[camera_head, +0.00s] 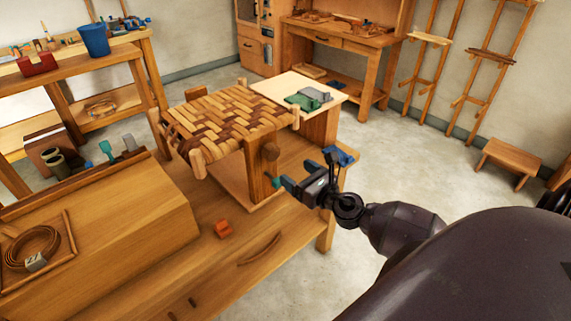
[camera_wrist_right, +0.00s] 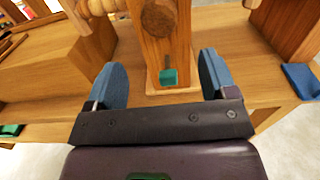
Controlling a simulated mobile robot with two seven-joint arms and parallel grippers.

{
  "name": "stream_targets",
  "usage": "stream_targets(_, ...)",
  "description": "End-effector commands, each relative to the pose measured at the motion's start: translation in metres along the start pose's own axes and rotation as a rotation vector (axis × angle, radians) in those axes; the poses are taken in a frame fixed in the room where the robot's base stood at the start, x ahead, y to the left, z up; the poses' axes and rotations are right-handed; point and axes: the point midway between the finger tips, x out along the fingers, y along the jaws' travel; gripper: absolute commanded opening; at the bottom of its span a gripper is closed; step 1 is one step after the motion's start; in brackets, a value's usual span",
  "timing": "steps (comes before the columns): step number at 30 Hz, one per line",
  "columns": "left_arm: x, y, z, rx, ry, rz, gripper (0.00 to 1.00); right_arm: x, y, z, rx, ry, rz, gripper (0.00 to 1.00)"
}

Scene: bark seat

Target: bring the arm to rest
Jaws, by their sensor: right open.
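My right gripper (camera_head: 306,184) reaches in from the right in the head view, at the right side of the woven seat (camera_head: 235,115) frame. Its jaws are open, and the two blue finger pads stand apart in the right wrist view (camera_wrist_right: 162,78). A small green-tipped peg or handle (camera_wrist_right: 168,77) shows between the pads, in front of a wooden post (camera_wrist_right: 165,50) with a round dark wooden knob (camera_wrist_right: 160,18). I cannot tell whether the pads touch anything; a gap shows on each side of the green piece. My left gripper is not in view.
The seat stands on a wooden bench (camera_head: 265,265). A blue piece (camera_head: 341,156) sits at the bench edge close by my gripper. Open floor (camera_head: 430,175) spreads to the right.

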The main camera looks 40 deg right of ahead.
Motion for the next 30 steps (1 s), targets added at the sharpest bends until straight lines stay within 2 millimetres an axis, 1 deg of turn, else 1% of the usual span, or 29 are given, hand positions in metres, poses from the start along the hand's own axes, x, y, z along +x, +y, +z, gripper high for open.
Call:
stream_targets(9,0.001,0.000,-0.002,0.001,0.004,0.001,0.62,0.000,0.000,0.000,0.022,0.000,0.000,0.78)
stream_targets(11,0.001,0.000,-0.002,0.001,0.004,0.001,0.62,0.000,0.000,0.000,0.062,-0.001,-0.002,0.78)
stream_targets(14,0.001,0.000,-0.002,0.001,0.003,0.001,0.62,0.000,-0.002,-0.001,0.227,0.005,-0.013,0.78)
stream_targets(17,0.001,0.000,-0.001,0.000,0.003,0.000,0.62,0.000,-0.003,-0.002,0.528,0.018,-0.037,0.78)
stream_targets(18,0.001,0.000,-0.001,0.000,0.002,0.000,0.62,0.000,-0.002,-0.002,0.672,0.023,-0.051,0.78)
stream_targets(20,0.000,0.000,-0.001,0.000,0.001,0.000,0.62,-0.002,0.003,-0.008,0.901,0.032,-0.079,0.78)
stream_targets(21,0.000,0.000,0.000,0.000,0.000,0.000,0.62,-0.005,0.006,-0.013,1.050,0.040,-0.100,0.78)
stream_targets(23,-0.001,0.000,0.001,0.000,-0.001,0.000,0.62,-0.011,0.012,-0.023,1.273,0.052,-0.138,0.78)
stream_targets(24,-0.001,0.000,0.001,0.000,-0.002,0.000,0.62,-0.017,0.017,-0.031,1.420,0.058,-0.167,0.78)
stream_targets(26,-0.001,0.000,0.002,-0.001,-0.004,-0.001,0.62,-0.026,0.025,-0.043,1.639,0.067,-0.216,0.78)
stream_targets(27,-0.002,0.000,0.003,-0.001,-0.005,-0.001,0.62,-0.033,0.032,-0.052,1.783,0.072,-0.253,0.78)
stream_targets(29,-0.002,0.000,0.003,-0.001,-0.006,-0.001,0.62,-0.045,0.042,-0.066,1.998,0.075,-0.313,0.78)
stream_targets(30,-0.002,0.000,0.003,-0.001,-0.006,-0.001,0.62,-0.054,0.050,-0.075,2.139,0.074,-0.359,0.78)
